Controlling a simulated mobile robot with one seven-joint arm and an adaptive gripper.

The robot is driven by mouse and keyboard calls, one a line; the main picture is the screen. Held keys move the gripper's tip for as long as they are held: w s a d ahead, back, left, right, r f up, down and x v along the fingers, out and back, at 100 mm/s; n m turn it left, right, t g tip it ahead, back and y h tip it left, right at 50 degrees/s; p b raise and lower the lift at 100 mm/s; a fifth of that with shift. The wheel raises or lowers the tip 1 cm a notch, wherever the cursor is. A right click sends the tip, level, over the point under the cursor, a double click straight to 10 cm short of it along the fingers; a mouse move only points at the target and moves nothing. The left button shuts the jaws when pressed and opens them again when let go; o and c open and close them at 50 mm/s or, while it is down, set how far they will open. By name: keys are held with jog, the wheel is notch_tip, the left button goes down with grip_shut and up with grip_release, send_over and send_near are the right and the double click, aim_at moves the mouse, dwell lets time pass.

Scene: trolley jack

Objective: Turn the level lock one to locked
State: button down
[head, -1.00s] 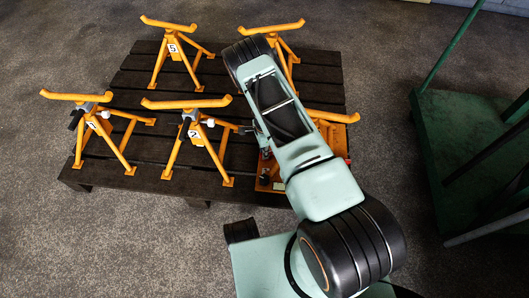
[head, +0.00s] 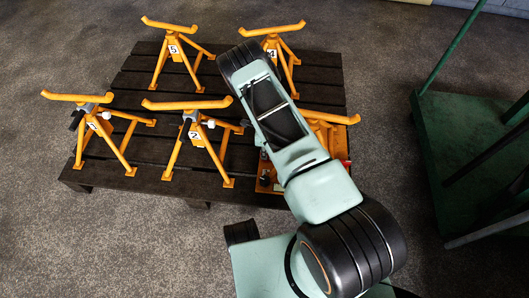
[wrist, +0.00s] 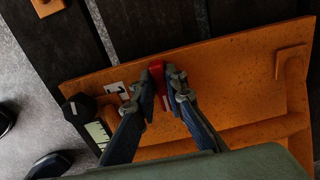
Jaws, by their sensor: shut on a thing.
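In the wrist view, my gripper (wrist: 160,84) is shut on a small red lever (wrist: 156,68), which I take to be level lock one. The lever stands on an orange plate (wrist: 225,70), beside a white label with a 1 (wrist: 115,88). The fingers hide much of the lever, and I cannot tell its lock setting. In the head view my arm covers the gripper and much of the orange unit (head: 265,183) at the pallet's right front.
A black knob (wrist: 76,107) and a pale-green marked strip (wrist: 97,132) sit left of my fingers. Several orange stands, including number 2 (head: 193,134) and number 5 (head: 173,50), share the dark pallet (head: 140,178). A green trolley (head: 450,140) stands at the right.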

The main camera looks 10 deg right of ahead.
jog(key=c, duration=2)
grip_release()
jog(key=shift+o, duration=0.2)
